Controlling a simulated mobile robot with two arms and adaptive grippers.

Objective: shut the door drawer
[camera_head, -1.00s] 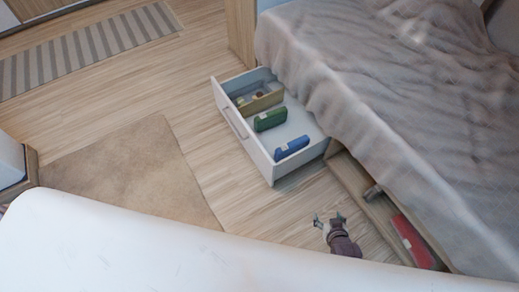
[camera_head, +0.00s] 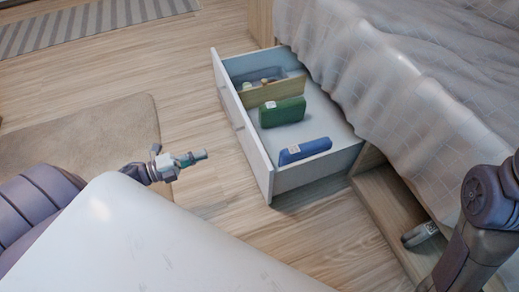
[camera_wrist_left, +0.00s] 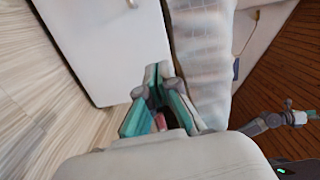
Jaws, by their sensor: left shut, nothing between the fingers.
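The drawer (camera_head: 257,160) under the bed is pulled out, with its white front and handle facing left in the head view. In the left wrist view, the gripper's fingers (camera_wrist_left: 154,85) show below a large white panel (camera_wrist_left: 110,45), likely the drawer front.
The bed (camera_head: 400,70) with a grey cover hangs over the drawer's right side. Bare wood floor (camera_head: 215,225) lies in front; a brown rug (camera_head: 90,130) and striped rug (camera_head: 100,22) are at left.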

